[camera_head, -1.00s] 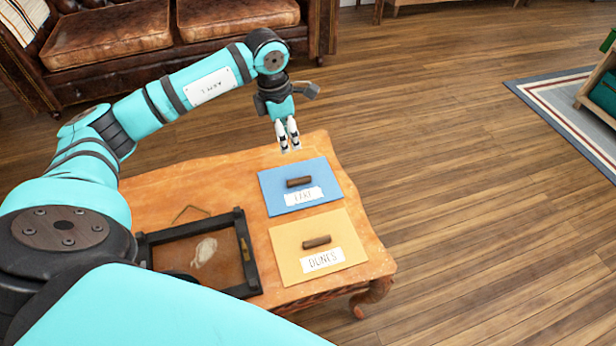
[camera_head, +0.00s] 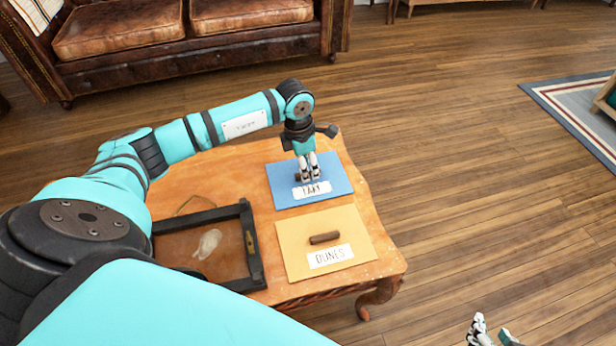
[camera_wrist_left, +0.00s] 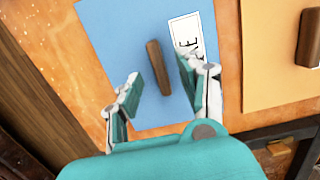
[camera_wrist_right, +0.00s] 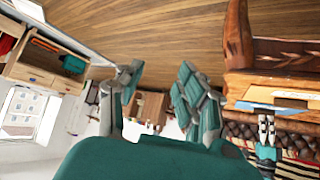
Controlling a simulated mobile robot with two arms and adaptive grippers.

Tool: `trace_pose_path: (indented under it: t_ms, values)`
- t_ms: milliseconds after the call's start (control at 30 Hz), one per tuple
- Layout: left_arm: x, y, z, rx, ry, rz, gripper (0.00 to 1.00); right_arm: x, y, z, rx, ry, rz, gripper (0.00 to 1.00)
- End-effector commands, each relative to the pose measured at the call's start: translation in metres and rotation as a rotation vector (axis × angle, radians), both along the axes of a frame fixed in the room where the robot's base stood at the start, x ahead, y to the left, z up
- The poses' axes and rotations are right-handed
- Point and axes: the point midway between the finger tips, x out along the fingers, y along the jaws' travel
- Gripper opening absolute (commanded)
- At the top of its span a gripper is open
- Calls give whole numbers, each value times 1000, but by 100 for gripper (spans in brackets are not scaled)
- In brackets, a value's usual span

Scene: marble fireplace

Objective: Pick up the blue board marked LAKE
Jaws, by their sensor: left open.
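The blue board (camera_head: 330,172) lies flat on the wooden table, with a white label reading LAKE (camera_head: 313,190) and a brown bar handle. The handle (camera_wrist_left: 157,68) shows clearly in the left wrist view. My left gripper (camera_head: 308,178) is over the board at the handle; in the left wrist view its fingers (camera_wrist_left: 158,76) are apart, one on each side of the handle. I cannot tell whether they touch it. My right gripper (camera_head: 492,335) is at the bottom edge of the head view, away from the table; its fingers (camera_wrist_right: 158,88) are apart and empty in the right wrist view.
A yellow board marked DUNES (camera_head: 295,251), with its own handle, lies just in front of the blue board. A dark frame (camera_head: 253,262) lies to the left on the table (camera_head: 385,262). A leather sofa (camera_head: 200,50) stands behind.

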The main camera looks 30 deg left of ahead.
Motion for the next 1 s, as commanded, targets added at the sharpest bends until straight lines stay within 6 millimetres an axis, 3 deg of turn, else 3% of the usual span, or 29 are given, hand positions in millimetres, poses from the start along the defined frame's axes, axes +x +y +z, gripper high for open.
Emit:
trace_pose_path:
  t_ms: [133, 467, 767, 1000]
  values:
    - [1, -1, -16, 0, 0, 1, 40, 15, 6, 10, 21, -93, 6, 37]
    - [2, -1, -19, 0, 0, 1, 39, 18, 7, 16, 27, -122, 9, 37]
    - [2, -1, -19, 0, 0, 0, 0, 18, 7, 15, 26, -121, 8, 37]
    - [2, -1, -18, 0, -1, 1, 0, 18, 7, 15, 26, -120, 8, 37]
